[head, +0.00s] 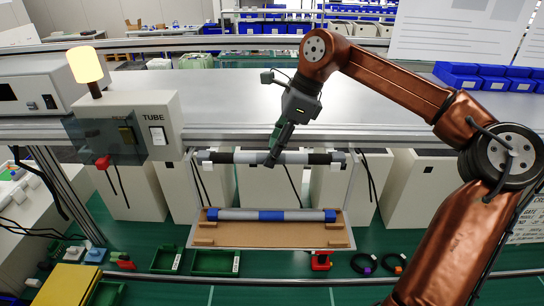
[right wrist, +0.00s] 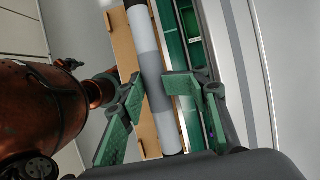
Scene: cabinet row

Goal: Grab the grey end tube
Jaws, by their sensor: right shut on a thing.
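A long tube (head: 297,158) with grey, white and black bands and grey tips lies level across the opening below the counter edge. My right gripper (head: 272,160) reaches down from above and is shut on this tube near its middle. In the right wrist view the tube (right wrist: 150,65) runs between the two green-padded fingers, with a grey band at the grip. The fingers hide part of the tube's middle. A second tube (head: 240,215) with blue ends and a blue middle band lies lower down on a wooden-brown tray (head: 270,238). My left gripper is out of view.
A grey counter (head: 220,95) runs behind the tube. A box marked TUBE (head: 158,125) with an orange lamp (head: 85,65) stands at left. White cabinets (head: 415,190) stand below. Green bins (head: 215,262) and a red part (head: 320,261) lie on the green surface in front.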

